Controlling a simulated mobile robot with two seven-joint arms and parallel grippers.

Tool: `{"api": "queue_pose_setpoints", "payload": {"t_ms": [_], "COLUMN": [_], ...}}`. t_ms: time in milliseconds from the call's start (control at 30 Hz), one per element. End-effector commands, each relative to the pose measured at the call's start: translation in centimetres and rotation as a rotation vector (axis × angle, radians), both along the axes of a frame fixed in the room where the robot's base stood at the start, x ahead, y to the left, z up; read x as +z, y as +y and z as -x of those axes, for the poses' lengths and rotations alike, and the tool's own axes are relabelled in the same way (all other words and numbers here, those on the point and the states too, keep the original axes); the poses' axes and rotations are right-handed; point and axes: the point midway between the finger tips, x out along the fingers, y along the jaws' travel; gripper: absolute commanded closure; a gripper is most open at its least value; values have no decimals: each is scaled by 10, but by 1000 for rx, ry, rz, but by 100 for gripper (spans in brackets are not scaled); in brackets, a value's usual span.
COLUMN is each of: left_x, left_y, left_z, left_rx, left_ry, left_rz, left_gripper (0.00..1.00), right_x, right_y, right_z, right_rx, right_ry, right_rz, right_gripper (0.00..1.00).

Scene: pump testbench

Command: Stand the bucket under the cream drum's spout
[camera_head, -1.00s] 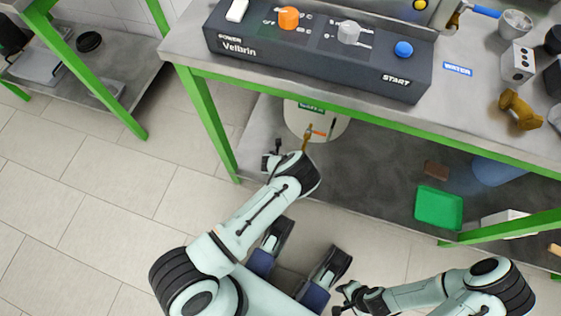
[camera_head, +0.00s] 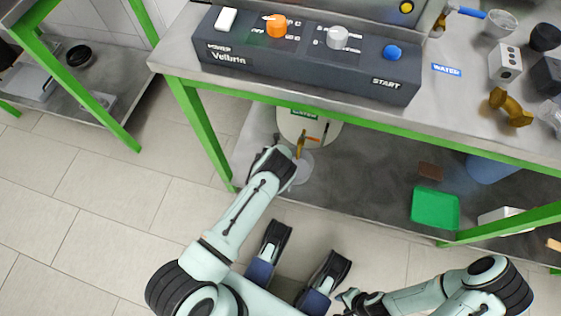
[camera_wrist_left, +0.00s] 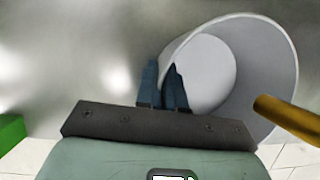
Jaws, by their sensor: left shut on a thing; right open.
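The cream drum (camera_head: 293,122) stands on the lower shelf under the bench, its upper part hidden by the bench top. Its brass spout (camera_head: 300,148) with an orange handle points down at the front; the spout also shows in the left wrist view (camera_wrist_left: 287,116). The pale grey bucket (camera_head: 302,170) shows partly below the spout, the rest hidden by my left arm. In the left wrist view my left gripper (camera_wrist_left: 163,85) is shut on the rim of the bucket (camera_wrist_left: 268,50), whose opening faces the camera. My right gripper (camera_head: 345,297) is open and empty near the bottom edge.
A green bench leg (camera_head: 203,125) stands left of the drum. The control box (camera_head: 310,62) is above.

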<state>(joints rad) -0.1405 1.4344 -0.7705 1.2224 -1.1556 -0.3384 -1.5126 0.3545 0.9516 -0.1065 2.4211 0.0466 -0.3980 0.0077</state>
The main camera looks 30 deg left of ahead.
Motion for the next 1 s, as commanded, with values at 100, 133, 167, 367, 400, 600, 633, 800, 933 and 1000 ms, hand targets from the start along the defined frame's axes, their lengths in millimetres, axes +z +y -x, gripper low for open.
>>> {"api": "queue_pose_setpoints", "payload": {"t_ms": [100, 133, 167, 367, 400, 600, 633, 800, 933, 1000], "left_x": [0, 0, 0, -2, -2, -5, -5, -5, -5, -4], "left_y": [0, 0, 0, 0, 0, -1, -1, 0, 0, 0], "left_z": [0, 0, 0, 0, 0, 0, 0, 0, 1, 1], "left_rx": [1, 1, 1, 1, 0, 0, 0, 0, 0, 0], "left_ry": [-1, -1, -1, 0, 0, -1, -1, 0, 1, 1], "left_rz": [1, 1, 1, 1, 1, 1, 1, 1, 0, 0], "left_gripper": [100, 100, 100, 100, 100, 89, 79, 62, 62, 62], "right_x": [0, 0, 0, 0, 0, 0, 0, 0, 0, 1], "right_y": [0, 0, 0, 0, 0, 0, 0, 0, 0, 0], "right_z": [0, 0, 0, 0, 0, 0, 0, 0, 0, -1], "right_rx": [0, 0, 0, 0, 0, 0, 0, 0, 0, 1], "right_ry": [0, 0, 0, 0, 0, 0, 0, 0, 0, -2], "right_rz": [0, 0, 0, 0, 0, 0, 0, 0, 0, 0], "right_gripper": [57, 57, 57, 57, 57, 57, 57, 57, 57, 57]}}
